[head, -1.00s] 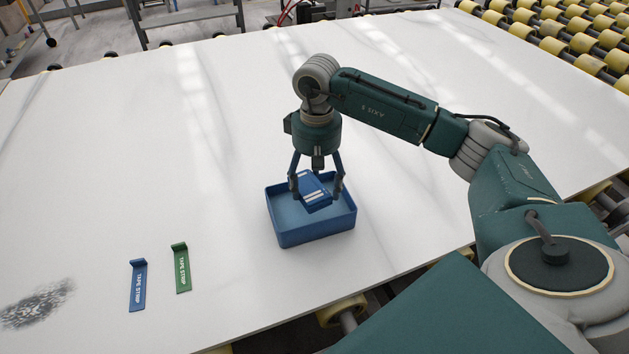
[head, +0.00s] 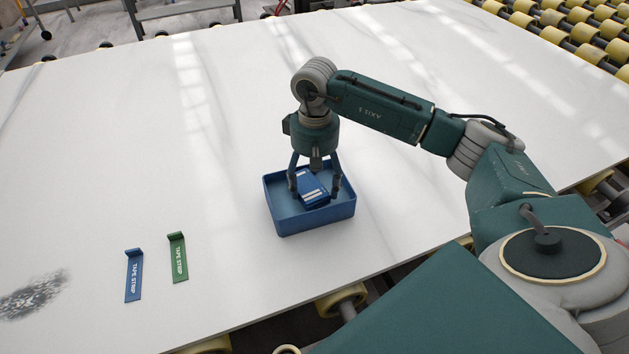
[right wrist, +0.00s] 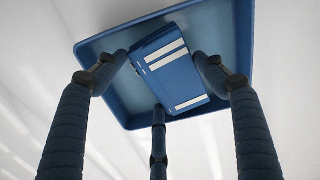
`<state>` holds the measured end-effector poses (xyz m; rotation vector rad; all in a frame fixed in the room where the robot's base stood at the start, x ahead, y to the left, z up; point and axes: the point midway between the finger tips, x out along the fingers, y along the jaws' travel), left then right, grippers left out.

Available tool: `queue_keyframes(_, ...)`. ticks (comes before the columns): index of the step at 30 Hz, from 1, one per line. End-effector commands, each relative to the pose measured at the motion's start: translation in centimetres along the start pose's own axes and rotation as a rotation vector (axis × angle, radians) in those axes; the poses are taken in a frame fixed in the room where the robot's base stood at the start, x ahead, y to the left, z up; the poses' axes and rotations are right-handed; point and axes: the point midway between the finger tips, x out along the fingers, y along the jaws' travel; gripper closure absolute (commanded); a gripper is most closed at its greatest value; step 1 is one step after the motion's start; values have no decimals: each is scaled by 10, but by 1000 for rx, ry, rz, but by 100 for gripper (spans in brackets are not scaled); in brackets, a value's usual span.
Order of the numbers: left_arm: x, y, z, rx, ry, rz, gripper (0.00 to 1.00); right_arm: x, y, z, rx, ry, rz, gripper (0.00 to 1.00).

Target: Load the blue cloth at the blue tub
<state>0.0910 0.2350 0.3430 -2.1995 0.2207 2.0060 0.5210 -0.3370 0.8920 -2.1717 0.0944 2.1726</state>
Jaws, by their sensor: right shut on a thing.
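The blue cloth (head: 313,191) is a folded blue block with white stripes. My right gripper (head: 315,190) is shut on it, inside the rim of the blue tub (head: 318,219). In the right wrist view, the cloth (right wrist: 172,68) lies between the fingers of the right gripper (right wrist: 165,75), over the floor of the tub (right wrist: 112,88). The cloth is tilted against the tub's sides. I cannot tell whether it touches the tub floor. My left gripper is not in view.
A dark smudge (head: 30,295) marks the slab at far left. Yellow rollers (head: 560,35) border the slab. The slab around the tub is clear.

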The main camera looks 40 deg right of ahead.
Motion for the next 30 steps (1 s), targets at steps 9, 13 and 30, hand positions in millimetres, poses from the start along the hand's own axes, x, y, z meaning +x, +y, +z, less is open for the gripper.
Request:
queue_keyframes(9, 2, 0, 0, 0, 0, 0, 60, 2, 0, 0, 0, 1, 0, 54)
queue_keyframes(13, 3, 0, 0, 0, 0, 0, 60, 3, 0, 0, 0, 1, 0, 54)
queue_keyframes(30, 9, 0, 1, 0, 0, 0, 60, 10, 0, 0, 0, 1, 0, 54)
